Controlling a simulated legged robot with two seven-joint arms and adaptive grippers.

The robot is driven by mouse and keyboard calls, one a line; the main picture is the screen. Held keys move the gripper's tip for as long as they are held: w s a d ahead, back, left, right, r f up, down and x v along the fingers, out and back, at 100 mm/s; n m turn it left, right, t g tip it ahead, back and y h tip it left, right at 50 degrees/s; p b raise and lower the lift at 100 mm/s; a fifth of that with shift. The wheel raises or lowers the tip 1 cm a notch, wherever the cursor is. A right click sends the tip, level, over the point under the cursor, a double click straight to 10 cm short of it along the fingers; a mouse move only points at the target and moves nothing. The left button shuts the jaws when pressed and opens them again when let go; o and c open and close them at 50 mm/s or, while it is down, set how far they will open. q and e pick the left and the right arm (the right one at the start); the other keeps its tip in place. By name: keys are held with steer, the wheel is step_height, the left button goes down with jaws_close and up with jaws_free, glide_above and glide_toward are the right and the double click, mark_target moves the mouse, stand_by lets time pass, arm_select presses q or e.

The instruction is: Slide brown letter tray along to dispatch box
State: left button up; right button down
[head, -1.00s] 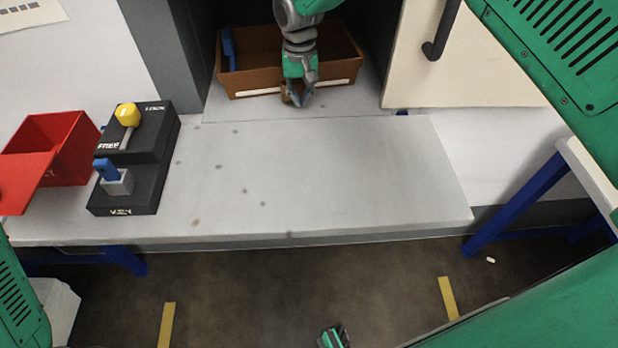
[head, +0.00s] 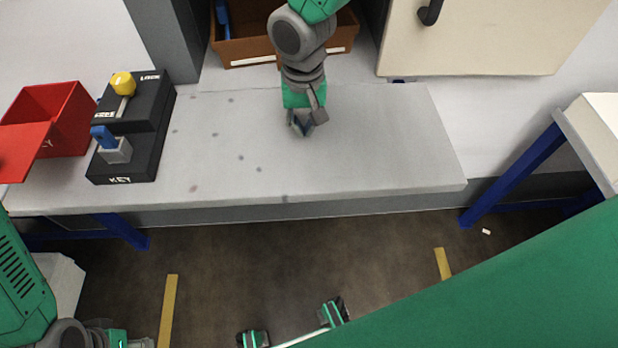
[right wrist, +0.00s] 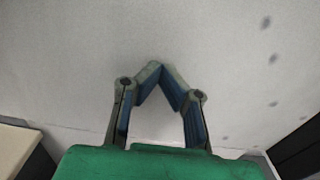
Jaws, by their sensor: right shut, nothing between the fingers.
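The brown letter tray (head: 345,38) sits at the back of the grey bench, in the opening between a grey panel and a cream door. Its far part is cut off by the picture's top edge, and my right arm covers part of its front. A blue item (head: 222,18) stands inside at its left end. My right gripper (head: 302,130) is over the bench in front of the tray, apart from it. Its fingertips meet, empty, in the right wrist view (right wrist: 158,70). My left gripper (head: 140,343) shows only partly at the bottom left. I cannot identify the dispatch box.
A black block with a yellow knob (head: 122,84) and a blue key (head: 103,136) stands at the bench's left. Beside it is an open red box (head: 70,120). The cream door (head: 480,40) has a dark handle. The bench's middle and right are clear.

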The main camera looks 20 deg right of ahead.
mark_target(309, 192)
steer(key=s+a+b, duration=0.1)
steer(key=s, duration=0.2)
steer(key=s+a+b, duration=0.1)
steer(key=s, duration=0.3)
steer(key=s+a+b, duration=0.1)
steer(key=s+b, duration=0.1)
steer(key=s, duration=0.1)
steer(key=shift+s+f, duration=0.1)
steer(key=shift+s, duration=0.1)
steer(key=shift+s+a, duration=0.1)
steer(key=shift+s, duration=0.6)
